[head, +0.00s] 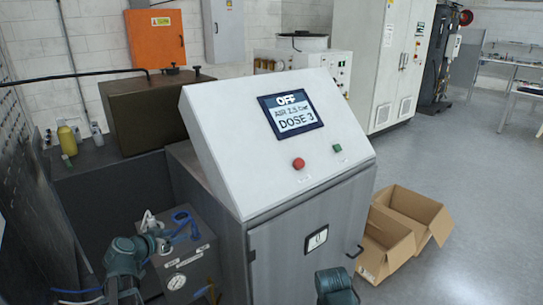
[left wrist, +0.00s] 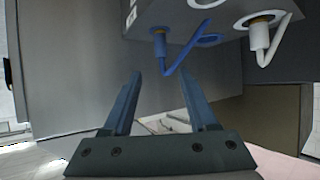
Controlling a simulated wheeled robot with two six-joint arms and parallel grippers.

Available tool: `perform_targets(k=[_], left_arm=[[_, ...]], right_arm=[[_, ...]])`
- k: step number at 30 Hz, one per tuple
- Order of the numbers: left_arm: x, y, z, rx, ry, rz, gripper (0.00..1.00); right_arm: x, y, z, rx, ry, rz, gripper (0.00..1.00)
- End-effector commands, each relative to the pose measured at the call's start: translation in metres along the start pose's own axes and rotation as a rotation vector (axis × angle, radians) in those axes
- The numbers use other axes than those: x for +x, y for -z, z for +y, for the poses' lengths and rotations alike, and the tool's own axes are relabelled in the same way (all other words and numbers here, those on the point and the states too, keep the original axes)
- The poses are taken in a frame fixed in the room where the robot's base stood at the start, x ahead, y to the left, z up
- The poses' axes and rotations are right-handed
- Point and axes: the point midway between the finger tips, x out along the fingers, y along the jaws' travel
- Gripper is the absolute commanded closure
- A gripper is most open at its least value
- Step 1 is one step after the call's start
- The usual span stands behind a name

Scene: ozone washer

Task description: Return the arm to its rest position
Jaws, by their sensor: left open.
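My left arm (head: 122,262) reaches in at the lower left of the head view, beside the small grey box with the gauge. My left gripper (left wrist: 164,88) is open and empty in the left wrist view, its two fingers apart. A blue valve handle (left wrist: 172,55) hangs just beyond the fingertips, apart from them. A white valve handle (left wrist: 262,42) is to the right of it. In the head view the blue handle (head: 185,220) and the white handle (head: 150,221) sit at the box top. A teal part of my other arm (head: 335,288) shows at the bottom edge; its fingers are not seen.
The grey box with a gauge (head: 188,272) stands against the cabinet. The control panel (head: 290,110) reads OFF, AIR 2.5 and DOSE 3, with a red button (head: 298,163). Open cardboard boxes (head: 424,212) lie right of the cabinet. Grey floor (head: 475,190) is free at the right.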

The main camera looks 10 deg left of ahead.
Motion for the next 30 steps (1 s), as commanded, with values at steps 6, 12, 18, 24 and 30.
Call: perform_targets(k=[6, 12, 18, 24, 30], left_arm=[[0.026, -0.023, 0.086, -0.033, -0.138, -0.187, 0.41], [0.031, -0.076, 0.2, -0.079, -0.209, -0.563, 0.41], [0.006, -0.121, 0.265, -0.092, -0.082, -0.871, 0.41], [-0.027, -0.131, 0.314, -0.02, 0.044, -1.026, 0.41], [-0.052, -0.129, 0.368, 0.147, 0.0, -1.08, 0.41]], right_arm=[[0.0, 0.0, 0.0, 0.0, 0.0, 0.0, 0.5], [0.0, 0.0, 0.0, 0.0, 0.0, 0.0, 0.5], [0.0, 0.0, 0.0, 0.0, 0.0, 0.0, 0.5], [-0.012, -0.001, 0.001, 0.0, 0.0, 0.0, 0.5], [-0.026, -0.002, 0.003, 0.0, 0.0, 0.0, 0.5]])
